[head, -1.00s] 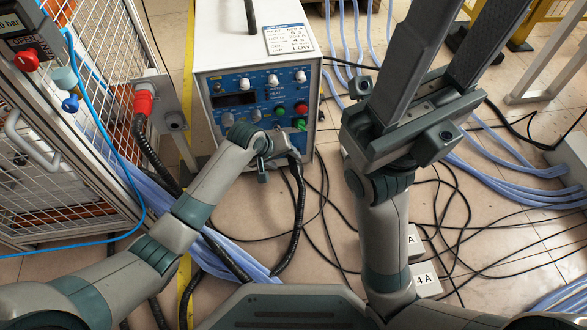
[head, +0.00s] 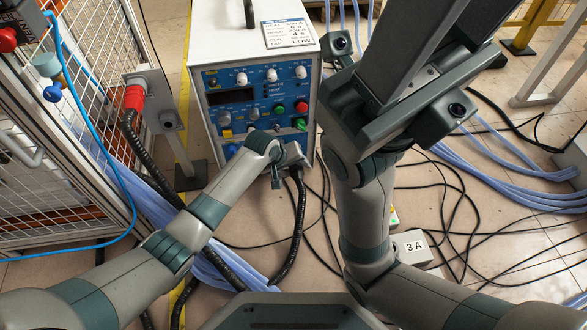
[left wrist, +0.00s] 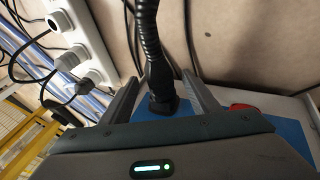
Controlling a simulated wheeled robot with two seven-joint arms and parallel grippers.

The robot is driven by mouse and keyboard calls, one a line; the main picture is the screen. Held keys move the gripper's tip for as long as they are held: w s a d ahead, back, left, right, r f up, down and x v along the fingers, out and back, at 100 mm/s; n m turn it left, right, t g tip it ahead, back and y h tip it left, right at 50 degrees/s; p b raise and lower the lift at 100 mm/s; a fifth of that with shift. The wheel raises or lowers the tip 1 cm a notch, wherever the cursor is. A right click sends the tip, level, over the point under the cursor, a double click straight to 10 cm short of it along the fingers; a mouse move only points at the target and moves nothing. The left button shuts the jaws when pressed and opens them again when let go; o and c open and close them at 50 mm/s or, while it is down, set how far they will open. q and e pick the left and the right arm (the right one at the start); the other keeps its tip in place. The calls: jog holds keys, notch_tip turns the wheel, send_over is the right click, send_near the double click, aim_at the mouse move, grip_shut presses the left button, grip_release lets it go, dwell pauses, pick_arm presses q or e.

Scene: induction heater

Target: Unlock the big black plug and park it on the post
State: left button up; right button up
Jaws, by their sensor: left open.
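The big black plug (left wrist: 162,103) sits against the blue panel in the left wrist view, with a ribbed black cable rising from it. My left gripper (left wrist: 160,82) is open, with one finger on each side of the plug; I cannot tell whether they touch it. In the head view my left gripper (head: 288,158) is at the lower front of the heater (head: 258,97), and it hides the plug. A grey post (head: 170,122) stands left of the heater, with a red connector beside its plate. My right gripper (head: 410,60) is raised at the right; its jaw gap is unclear.
The cable (head: 297,222) hangs below my left gripper to the floor. A wire-mesh cage (head: 75,110) stands at the left. Blue hoses (head: 500,180) and loose black cables cross the floor. A white box marked 3A (head: 412,247) lies at the right.

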pick_arm(q)
jog(key=c, duration=1.3)
jog(key=shift+a+f+h+p, duration=0.1)
jog(key=shift+a+h+p, duration=0.2)
jog(key=shift+h, duration=0.4)
jog(key=shift+d, duration=0.15)
jog(key=shift+s+f, duration=0.1)
jog(key=shift+f+t+h, duration=0.1)
jog(key=shift+t+h, duration=0.2)
jog(key=shift+h, duration=0.3)
jog(key=shift+a+n+h+b, duration=0.2)
jog(key=shift+n+h+b, duration=0.1)
jog(key=shift+c, duration=0.2)
